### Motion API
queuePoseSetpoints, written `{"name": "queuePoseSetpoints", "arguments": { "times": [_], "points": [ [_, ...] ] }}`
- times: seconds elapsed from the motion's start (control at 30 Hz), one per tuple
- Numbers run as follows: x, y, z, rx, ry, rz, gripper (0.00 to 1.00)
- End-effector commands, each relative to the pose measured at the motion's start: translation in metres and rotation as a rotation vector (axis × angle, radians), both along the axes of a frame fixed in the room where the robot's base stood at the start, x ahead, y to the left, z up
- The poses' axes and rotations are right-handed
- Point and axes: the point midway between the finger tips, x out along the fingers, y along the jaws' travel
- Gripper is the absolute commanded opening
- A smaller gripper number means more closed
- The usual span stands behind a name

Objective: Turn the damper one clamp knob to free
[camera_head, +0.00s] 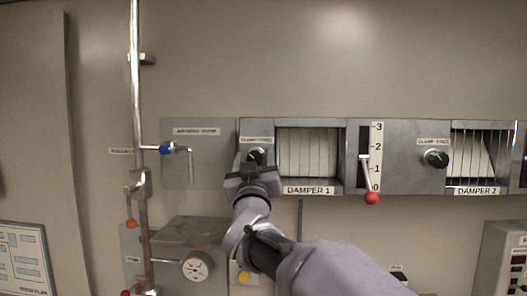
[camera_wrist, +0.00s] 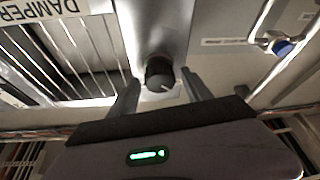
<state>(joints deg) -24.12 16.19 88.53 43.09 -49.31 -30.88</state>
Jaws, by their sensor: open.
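The damper one clamp knob (camera_head: 255,155) is a small black round knob under a CLAMP/FREE label, left of the DAMPER 1 window (camera_head: 309,152). In the wrist view the knob (camera_wrist: 159,74) shows a pale pointer mark and lies between and just beyond the finger tips. My gripper (camera_head: 252,167) is in front of the knob and partly covers it in the head view. Its two fingers in the wrist view (camera_wrist: 160,88) are apart, one on each side of the knob, with visible gaps. I cannot tell whether either finger touches it.
A lever with a red ball (camera_head: 372,198) stands at a 0–3 scale right of the window. A second clamp knob (camera_head: 436,158) is beside DAMPER 2. A blue-handled valve (camera_head: 166,149) and a vertical pipe (camera_head: 136,90) are to the left. A gauge box (camera_head: 190,232) is below.

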Motion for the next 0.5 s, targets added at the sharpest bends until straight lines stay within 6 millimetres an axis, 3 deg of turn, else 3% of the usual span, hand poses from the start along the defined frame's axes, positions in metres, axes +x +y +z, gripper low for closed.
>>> {"name": "queuePoseSetpoints", "arguments": {
  "times": [0.3,0.5],
  "points": [
    [0.0041,-0.0001,0.0012,0.0,0.0,0.0,0.57],
    [0.004,-0.0001,0.0011,0.0,0.0,0.0,0.18]
  ]
}}
